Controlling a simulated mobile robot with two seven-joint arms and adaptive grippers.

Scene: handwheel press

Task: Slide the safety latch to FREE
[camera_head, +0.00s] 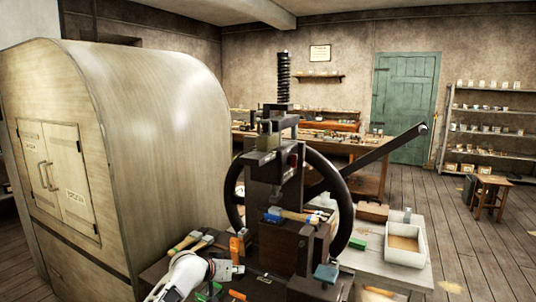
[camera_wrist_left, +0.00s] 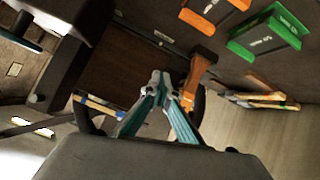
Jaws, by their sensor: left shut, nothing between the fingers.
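The handwheel press (camera_head: 275,180) stands in the middle of the head view, dark, with a black wheel and a screw on top. An orange piece (camera_head: 236,248) sits at the lower left of its body, and an orange piece also shows close to my fingertips in the wrist view (camera_wrist_left: 203,58). I cannot tell for certain that it is the safety latch, and no FREE mark is readable. My left gripper (camera_head: 226,268) is low in front of the press. In the wrist view its teal fingers (camera_wrist_left: 160,82) are together and empty, beside the orange piece. My right gripper is out of view.
Brushes (camera_head: 190,243) lie left of the press. Green (camera_wrist_left: 264,38) and orange (camera_wrist_left: 214,10) labelled blocks lie near the gripper. A white tray (camera_head: 420,240) stands on the bench to the right. A large rounded cabinet (camera_head: 150,130) fills the left side.

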